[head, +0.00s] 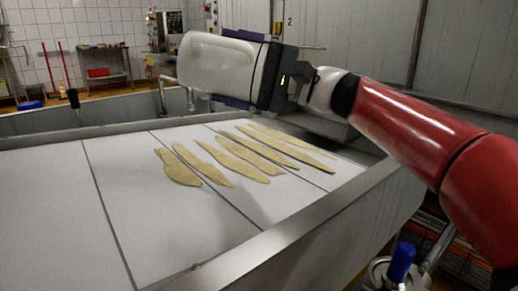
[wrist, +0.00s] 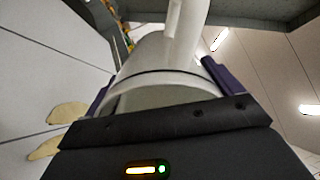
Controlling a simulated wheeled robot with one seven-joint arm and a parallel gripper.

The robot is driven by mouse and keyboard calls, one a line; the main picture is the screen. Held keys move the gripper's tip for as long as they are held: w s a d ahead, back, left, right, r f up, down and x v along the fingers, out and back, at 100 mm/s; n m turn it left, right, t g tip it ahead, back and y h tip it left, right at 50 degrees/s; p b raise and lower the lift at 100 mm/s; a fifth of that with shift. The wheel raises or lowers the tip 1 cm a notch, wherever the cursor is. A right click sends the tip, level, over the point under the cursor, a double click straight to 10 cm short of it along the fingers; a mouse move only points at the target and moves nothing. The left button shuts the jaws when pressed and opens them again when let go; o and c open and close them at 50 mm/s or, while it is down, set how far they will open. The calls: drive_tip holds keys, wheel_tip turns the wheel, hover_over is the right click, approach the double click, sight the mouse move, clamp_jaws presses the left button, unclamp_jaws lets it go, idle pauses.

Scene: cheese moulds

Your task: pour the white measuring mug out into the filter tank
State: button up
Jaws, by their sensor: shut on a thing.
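The white measuring mug (head: 214,66) is held on its side, its long axis close to level, above the far part of the filter tank (head: 290,243). It also shows large in the wrist view (wrist: 150,62), with its handle (wrist: 186,30) towards the top. My gripper (head: 238,70) is shut around the mug, with a purple finger on each side of it; the fingers also show in the wrist view (wrist: 158,86). Several long, flat tan patches (head: 240,160) lie on the tank's white panelled surface below the mug. The mug's contents cannot be seen, and no stream shows.
The tank has a raised metal rim. A blue-capped fitting (head: 400,262) stands outside its near right side. A grey wall (head: 350,35) rises behind my arm. A metal side table (head: 100,70) and red-handled tools (head: 54,66) stand far back left.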

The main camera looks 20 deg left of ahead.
sight(256, 61)
drive_tip(key=shift+w+d+r+g+y+b, duration=0.1)
drive_tip(key=shift+d+r+g+y+b, duration=0.25)
drive_tip(key=shift+b, duration=0.7)
drive_tip(key=shift+w+d+t+y+b, duration=0.1)
drive_tip(key=shift+d+y+b, duration=0.15)
drive_tip(key=shift+y+b, duration=0.55)
drive_tip(key=shift+w+d+r+g+y+b, duration=0.15)
drive_tip(key=shift+d+g+y, duration=0.15)
drive_tip(key=shift+d+y, duration=0.55)
drive_tip(key=shift+w+d+r+g+y+b, duration=0.2)
drive_tip(key=shift+d+y, duration=0.3)
drive_tip(key=shift+y, duration=0.5)
idle(1.1)
